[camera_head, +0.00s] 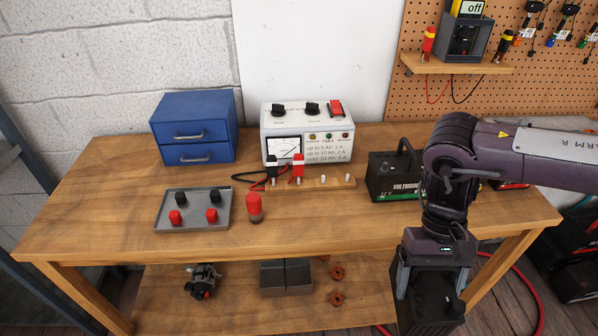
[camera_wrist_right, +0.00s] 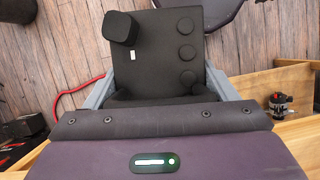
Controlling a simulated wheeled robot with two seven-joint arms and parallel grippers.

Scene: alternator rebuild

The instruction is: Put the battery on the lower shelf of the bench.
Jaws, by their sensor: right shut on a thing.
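My right gripper (camera_head: 432,278) is shut on a black battery (camera_head: 428,308), one finger on each side. It holds the battery upright in front of the bench (camera_head: 340,225), below the top's front edge, toward the right. In the right wrist view the battery (camera_wrist_right: 168,65) shows round caps and a dark terminal block on its top, with plank floor around it. The lower shelf (camera_head: 365,290) shows beneath the bench top, left of the battery. Whether the battery's underside touches anything is hidden. My left gripper is in neither view.
The shelf holds an alternator-like part (camera_head: 203,282), a dark open box (camera_head: 287,278) and copper-coloured parts (camera_head: 337,272). Bare shelf lies right of these. Another battery (camera_head: 392,178) with a handle stands on the bench top. A bench leg (camera_head: 498,265) and red hose (camera_head: 530,285) are at right.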

